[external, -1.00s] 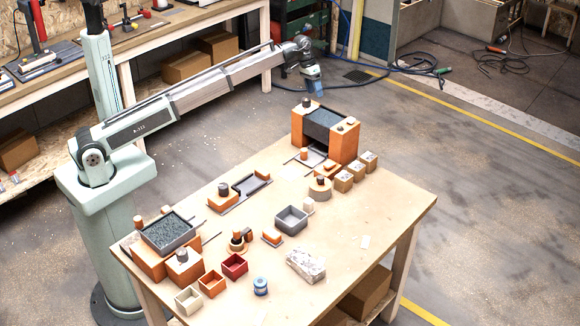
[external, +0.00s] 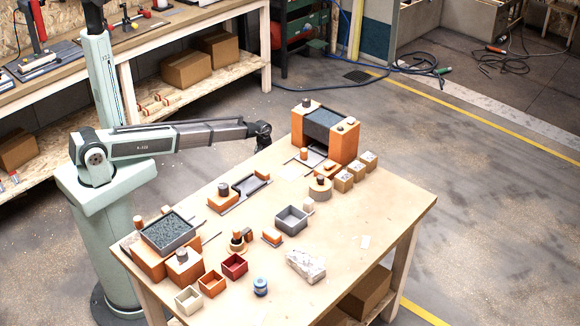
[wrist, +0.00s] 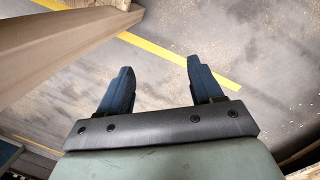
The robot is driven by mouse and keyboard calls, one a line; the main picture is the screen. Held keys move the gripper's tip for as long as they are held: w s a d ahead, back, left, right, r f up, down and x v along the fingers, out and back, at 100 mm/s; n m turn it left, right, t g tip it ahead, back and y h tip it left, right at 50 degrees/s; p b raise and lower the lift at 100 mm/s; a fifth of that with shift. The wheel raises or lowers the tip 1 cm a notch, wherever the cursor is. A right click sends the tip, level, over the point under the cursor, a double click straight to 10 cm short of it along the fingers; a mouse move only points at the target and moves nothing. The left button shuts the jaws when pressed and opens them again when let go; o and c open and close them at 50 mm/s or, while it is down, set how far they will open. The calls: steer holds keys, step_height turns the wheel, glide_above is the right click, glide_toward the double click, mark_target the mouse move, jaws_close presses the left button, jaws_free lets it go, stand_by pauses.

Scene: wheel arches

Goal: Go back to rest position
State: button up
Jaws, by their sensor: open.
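My gripper (external: 263,148) is at the end of my arm, near the left rear edge of the wooden table (external: 375,220) in the external view. It is small and dark there, and its fingers are hard to make out. In the wrist view my gripper (wrist: 158,80) shows two blue fingers spread wide apart. Nothing is between them, only the floor with a yellow line (wrist: 170,55) beyond.
An orange arch-like block (external: 343,150) with a dark panel stands at the table's back. A grey bin (external: 291,219), a gravel-filled tray (external: 167,232) and small boxes (external: 234,265) stand on the table. A workbench (external: 190,40) is behind my arm.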

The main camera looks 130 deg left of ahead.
steer(key=s+d+f+g+h, duration=0.1)
steer(key=s+d+f, duration=0.1)
steer(key=d+f, duration=0.5)
steer(key=s+d+f+g+h, duration=0.1)
steer(key=s+d+f+g, duration=0.15)
steer(key=d+f, duration=0.45)
steer(key=w+d+f+m+g, duration=0.1)
steer(key=w+d+m, duration=0.35)
steer(key=d, duration=0.65)
steer(key=w+d+m, duration=0.3)
steer(key=w+d, duration=0.3)
steer(key=d, duration=0.5)
steer(key=w+d+f+m+g, duration=0.1)
steer(key=w+d+m, duration=0.35)
steer(key=d, duration=0.65)
steer(key=s+d+m+g, duration=0.1)
steer(key=s+d+m, duration=0.2)
steer(key=d, duration=0.6)
steer(key=s+d+r+m+g+y, duration=0.1)
steer(key=s+d+m, duration=0.2)
steer(key=d, duration=0.6)
steer(key=s+d+m+g+y, duration=0.1)
steer(key=s+d+m, duration=0.2)
steer(key=d+m, duration=0.4)
steer(key=shift+s+d+r, duration=0.2)
steer(key=shift+s+d, duration=0.15)
steer(key=shift+d, duration=0.85)
